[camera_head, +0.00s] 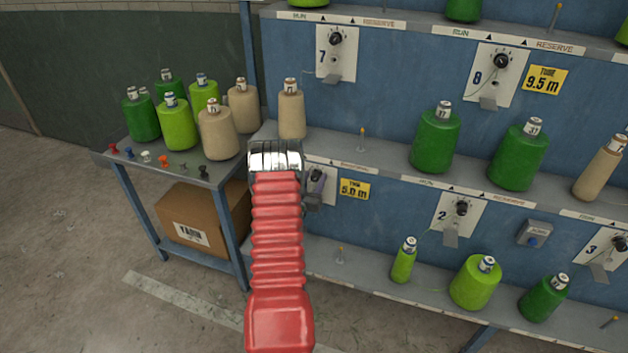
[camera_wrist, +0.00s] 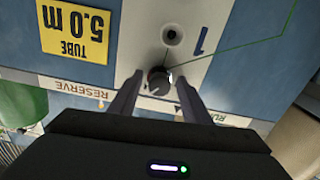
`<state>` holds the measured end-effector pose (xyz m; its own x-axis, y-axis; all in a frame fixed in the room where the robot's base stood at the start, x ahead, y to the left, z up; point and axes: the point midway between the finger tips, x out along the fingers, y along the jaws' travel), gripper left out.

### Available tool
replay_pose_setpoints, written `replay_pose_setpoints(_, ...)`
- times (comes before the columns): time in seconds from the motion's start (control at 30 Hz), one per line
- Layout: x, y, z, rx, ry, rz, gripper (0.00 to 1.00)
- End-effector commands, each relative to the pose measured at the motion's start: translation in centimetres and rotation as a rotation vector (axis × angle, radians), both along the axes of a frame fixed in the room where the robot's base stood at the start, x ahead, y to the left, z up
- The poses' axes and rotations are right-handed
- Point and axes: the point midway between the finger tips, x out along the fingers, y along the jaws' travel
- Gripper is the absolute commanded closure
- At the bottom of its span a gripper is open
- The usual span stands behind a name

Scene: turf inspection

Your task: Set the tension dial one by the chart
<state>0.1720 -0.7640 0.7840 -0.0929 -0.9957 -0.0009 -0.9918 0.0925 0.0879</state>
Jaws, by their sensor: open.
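Tension dial one (camera_wrist: 158,80) is a dark round knob on a white plate (camera_wrist: 150,30) marked 1, upside down in the wrist view. A small white spot shows on its right edge; its exact setting is too small to read. My gripper (camera_wrist: 159,78) is open, with one finger on each side of the dial; I cannot tell whether they touch it. In the head view, my red arm hides part of plate one (camera_head: 322,183). A yellow tag (camera_head: 354,189) beside it reads TUBE 5.0 m. I see no chart.
A green thread (camera_wrist: 245,50) runs across the panel. Dials seven (camera_head: 336,39), eight (camera_head: 501,60) and two (camera_head: 461,208) sit on nearby plates. Green and beige cones stand on shelves and on a side table (camera_head: 188,172) with several pins. A cardboard box (camera_head: 195,222) is beneath.

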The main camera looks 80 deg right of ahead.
Motion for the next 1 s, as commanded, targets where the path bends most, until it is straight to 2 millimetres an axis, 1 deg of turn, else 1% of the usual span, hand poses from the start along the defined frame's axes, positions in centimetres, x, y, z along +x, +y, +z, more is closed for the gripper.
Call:
replay_pose_setpoints(0.23,-0.03,-0.03,0.01,0.000,0.000,-0.001,0.57)
replay_pose_setpoints(0.8,-0.04,-0.02,0.04,-0.001,-0.001,-0.001,0.97)
replay_pose_setpoints(1.0,-0.02,-0.02,0.04,0.000,0.008,-0.001,0.97)
